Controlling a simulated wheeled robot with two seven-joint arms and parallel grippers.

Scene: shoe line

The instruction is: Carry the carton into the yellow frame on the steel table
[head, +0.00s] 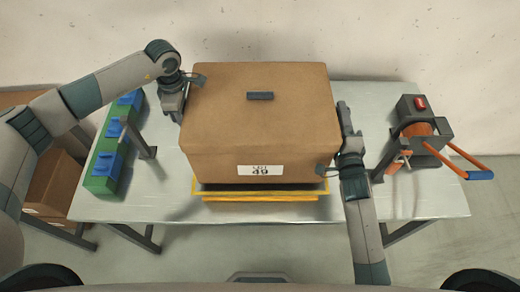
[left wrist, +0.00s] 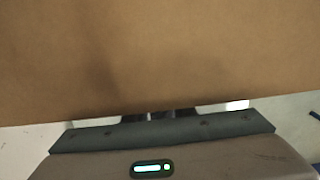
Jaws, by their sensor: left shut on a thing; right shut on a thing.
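The brown carton (head: 258,115) is level in the head view, with a white label marked 49 on its front face and a dark strip on top. It is over the yellow frame (head: 262,198) on the steel table (head: 185,208). Only the frame's front part shows below the carton; I cannot tell whether the carton touches it. My left gripper (head: 182,97) is shut on the carton's left side, and my right gripper (head: 345,122) is shut on its right side. In the left wrist view the carton's wall (left wrist: 160,60) fills the upper part and hides the fingertips.
A green rack with blue blocks (head: 106,165) stands at the table's left end. A winch-like device with an orange drum (head: 418,129) and a blue-ended handle stands at the right. Brown boxes (head: 52,190) are on the floor at left. A pale wall is behind the table.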

